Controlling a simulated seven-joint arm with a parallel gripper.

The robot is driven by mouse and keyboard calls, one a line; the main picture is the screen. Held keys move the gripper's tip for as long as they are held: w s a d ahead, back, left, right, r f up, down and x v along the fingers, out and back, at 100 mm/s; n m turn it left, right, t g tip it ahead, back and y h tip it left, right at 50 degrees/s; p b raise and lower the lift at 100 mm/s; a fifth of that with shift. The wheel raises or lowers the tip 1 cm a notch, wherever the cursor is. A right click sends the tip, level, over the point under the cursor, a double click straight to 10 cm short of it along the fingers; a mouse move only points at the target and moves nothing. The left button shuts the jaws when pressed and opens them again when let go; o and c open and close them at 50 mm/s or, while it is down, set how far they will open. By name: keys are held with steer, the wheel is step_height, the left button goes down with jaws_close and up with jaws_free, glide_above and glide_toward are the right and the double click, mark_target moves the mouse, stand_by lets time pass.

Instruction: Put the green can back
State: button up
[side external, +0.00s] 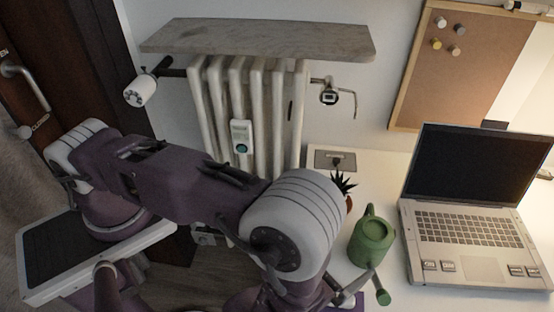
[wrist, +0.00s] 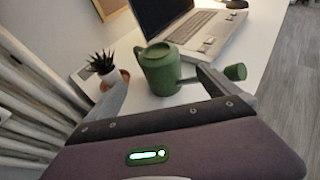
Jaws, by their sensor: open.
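The green can is a small watering can (side external: 372,243) standing upright on the white desk, left of the laptop. Its spout points toward the bottom right in the side view. In the wrist view the can (wrist: 160,70) is ahead of my gripper (wrist: 162,80), its body seen between the two spread fingers. Its spout and round head reach past the right finger. My gripper is open and empty. I cannot tell how far the fingers are from the can. In the side view my arm and the picture's bottom edge hide most of the gripper.
A small potted succulent (side external: 344,188) stands left of the can, close to the left finger in the wrist view. The open laptop (side external: 468,225) is on the right. A radiator (side external: 245,110) with a stone shelf (side external: 260,38) stands behind my arm. A corkboard (side external: 460,60) hangs above.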

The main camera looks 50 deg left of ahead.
steer(key=w+a+r+n+y, duration=0.45)
steer(key=a+r+n, duration=0.25)
steer(key=a+r, duration=0.3)
steer(key=s+a+r+n+g+y, duration=0.2)
steer(key=a+r+n+g+y, duration=0.15)
steer(key=a+r, duration=0.2)
steer(key=s+a+r+n+g+y, duration=0.2)
steer(key=s+a+r+n+g, duration=0.15)
steer(key=a+n, duration=0.2)
steer(key=s+a+r+n+g+h, duration=0.2)
steer(key=s+a+r+n+h, duration=0.1)
steer(key=s+n, duration=0.35)
steer(key=s+a+r+n+g+h, duration=0.2)
steer(key=s+a+r+n+g, duration=0.1)
steer(key=s+n, duration=0.35)
steer(key=s+d+r+n+t+h, duration=0.2)
steer(key=d+r+n+t+h, duration=0.2)
steer(key=n, duration=0.3)
steer(key=shift+s+d+r+h, duration=0.2)
steer(key=shift+d+r+h, duration=0.25)
steer(key=shift+d, duration=0.25)
